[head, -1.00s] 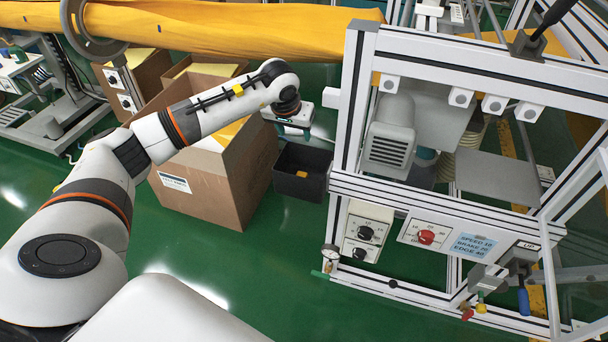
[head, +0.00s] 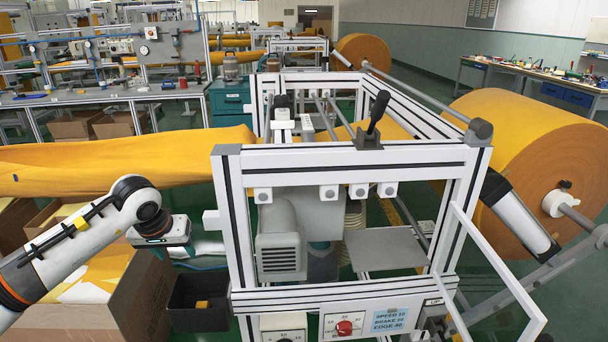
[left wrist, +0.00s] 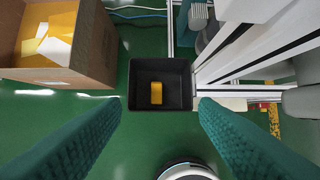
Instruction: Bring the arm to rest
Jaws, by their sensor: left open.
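My left arm (head: 85,235) comes in from the left in the head view, bent at its wrist. My left gripper (head: 182,244) is at its end, to the left of the white-framed machine (head: 350,157) and above the floor. In the left wrist view its two teal fingers (left wrist: 160,110) stand wide apart with nothing between them. Beyond them a black bin (left wrist: 160,68) stands on the green floor with a small yellow block (left wrist: 156,92) in it. My right gripper is not in view.
An open cardboard box (head: 130,300) with yellow and white pieces stands left of the bin. A long yellow felt tube (head: 110,165) runs behind it. A large yellow roll (head: 535,140) is at the right.

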